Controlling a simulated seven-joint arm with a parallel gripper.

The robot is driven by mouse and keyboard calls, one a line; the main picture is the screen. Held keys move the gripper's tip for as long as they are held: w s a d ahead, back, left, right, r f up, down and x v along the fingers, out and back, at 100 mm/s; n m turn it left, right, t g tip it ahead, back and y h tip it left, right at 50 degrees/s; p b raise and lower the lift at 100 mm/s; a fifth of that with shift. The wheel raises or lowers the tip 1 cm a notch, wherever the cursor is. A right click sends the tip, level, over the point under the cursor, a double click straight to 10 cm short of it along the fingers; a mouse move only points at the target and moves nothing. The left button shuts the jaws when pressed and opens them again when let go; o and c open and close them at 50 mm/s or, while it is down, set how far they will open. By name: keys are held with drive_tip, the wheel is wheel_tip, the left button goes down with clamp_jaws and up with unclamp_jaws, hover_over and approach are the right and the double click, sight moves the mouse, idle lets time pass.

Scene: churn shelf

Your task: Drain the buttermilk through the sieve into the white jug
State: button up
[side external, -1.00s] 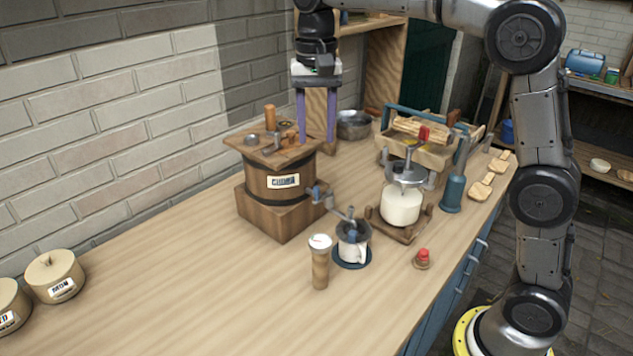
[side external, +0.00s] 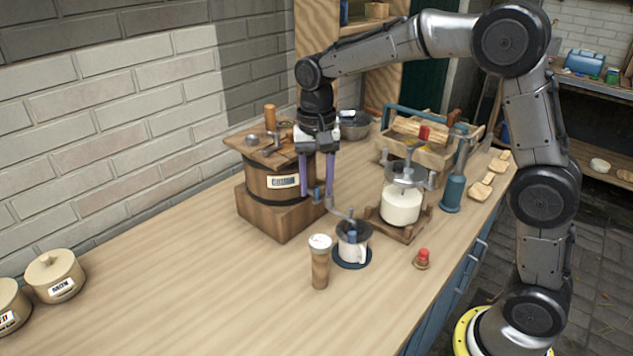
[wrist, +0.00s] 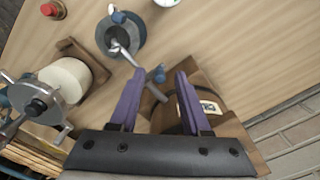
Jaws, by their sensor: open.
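The wooden churn (side external: 262,183) stands on a wooden block, with a blue tap (side external: 318,194) low on its right side. The tap also shows in the wrist view (wrist: 157,75). My gripper (side external: 316,201) points down beside the churn, open, its purple fingers on either side of the tap; whether they touch it I cannot tell. The white jug (side external: 347,252) stands on a dark blue round mat in front of the tap. A dark sieve (side external: 360,229) with a metal handle sits at its top. No liquid flow is visible.
A wooden shaker-like cylinder with a white dial (side external: 320,265) stands left of the jug. A red button (side external: 423,256) is to the right. A white container under a metal press (side external: 400,208) stands behind.

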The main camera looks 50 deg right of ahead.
drive_tip(key=shift+c, duration=0.3)
clamp_jaws()
drive_tip(key=shift+s, duration=0.1)
drive_tip(key=shift+s+d+r+n, duration=0.1)
drive_tip(key=shift+s+d+n, duration=0.55)
drive_tip(key=shift+n, duration=2.25)
drive_tip(key=shift+s+d+f+n, duration=0.1)
drive_tip(key=shift+s+d+n, duration=0.55)
drive_tip(key=shift+n, duration=2.25)
drive_tip(key=shift+s+d+r+n, duration=0.1)
drive_tip(key=shift+s+d+n, duration=0.55)
drive_tip(key=shift+n, duration=2.25)
